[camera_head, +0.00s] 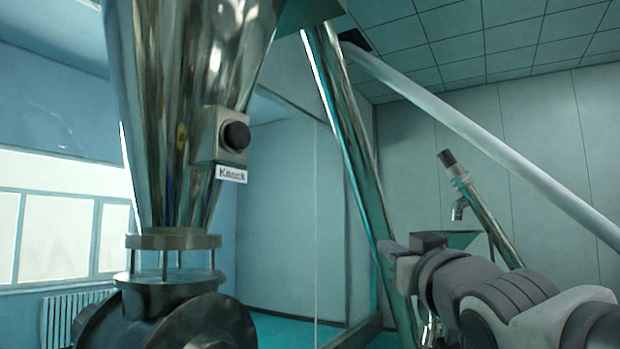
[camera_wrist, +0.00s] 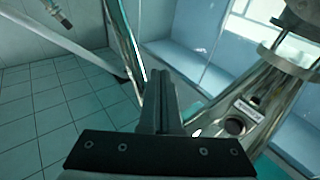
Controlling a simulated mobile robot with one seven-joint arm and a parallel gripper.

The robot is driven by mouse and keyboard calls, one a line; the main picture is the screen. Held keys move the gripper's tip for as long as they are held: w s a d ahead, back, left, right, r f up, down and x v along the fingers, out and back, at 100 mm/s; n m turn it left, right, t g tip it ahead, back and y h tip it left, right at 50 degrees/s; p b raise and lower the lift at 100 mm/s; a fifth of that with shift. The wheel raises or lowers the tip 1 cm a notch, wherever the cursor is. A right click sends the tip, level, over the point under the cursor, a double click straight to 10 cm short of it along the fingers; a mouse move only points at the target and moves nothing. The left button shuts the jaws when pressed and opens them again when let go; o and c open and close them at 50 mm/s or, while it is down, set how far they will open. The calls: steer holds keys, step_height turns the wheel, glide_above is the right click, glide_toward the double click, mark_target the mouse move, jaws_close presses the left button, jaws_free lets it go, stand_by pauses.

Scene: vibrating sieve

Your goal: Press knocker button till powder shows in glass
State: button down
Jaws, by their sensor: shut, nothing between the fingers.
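The knocker button (camera_head: 236,136) is a round black knob on a small metal box fixed to the shiny steel hopper (camera_head: 160,90), with a "Knock" label (camera_head: 231,174) below it. The button also shows in the wrist view (camera_wrist: 235,127), right of my fingers. The glass (camera_head: 172,262) is a short clear section between flanges under the hopper; no powder is visible in it. My gripper (camera_head: 388,250) is to the right of and below the button in the head view, apart from it. In the wrist view its fingers (camera_wrist: 160,85) are together and empty.
A slanted steel tube (camera_head: 350,150) stands between the hopper and my arm in the head view. A long pale pipe (camera_head: 490,145) slopes across the right. A dark rounded housing (camera_head: 165,320) sits below the glass. Open space lies between button and tube.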

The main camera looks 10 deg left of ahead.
mark_target(240, 135)
steer(key=s+a+r+n+g+y, duration=0.1)
steer(key=s+a+r+n+y, duration=0.1)
steer(key=a+r+n+y, duration=0.2)
steer(key=s+a+r+n+g+y, duration=0.1)
steer(key=s+a+r+n+y, duration=0.2)
steer(key=r+y, duration=0.7)
steer(key=a+r+n, duration=0.2)
steer(key=a+r, duration=0.1)
steer(key=a, duration=0.1)
steer(key=shift+a+n+p, duration=0.2)
steer(key=shift+n+p, duration=0.1)
steer(key=shift+p, duration=0.05)
steer(key=shift+a+r, duration=0.1)
steer(key=w+a+p, duration=0.1)
steer(key=w+a, duration=0.2)
steer(key=a, duration=0.5)
steer(key=shift+w+p, duration=0.15)
steer(key=shift+p, duration=0.2)
stand_by(0.4)
steer(key=shift+w+a, duration=0.2)
steer(key=shift+a, duration=0.15)
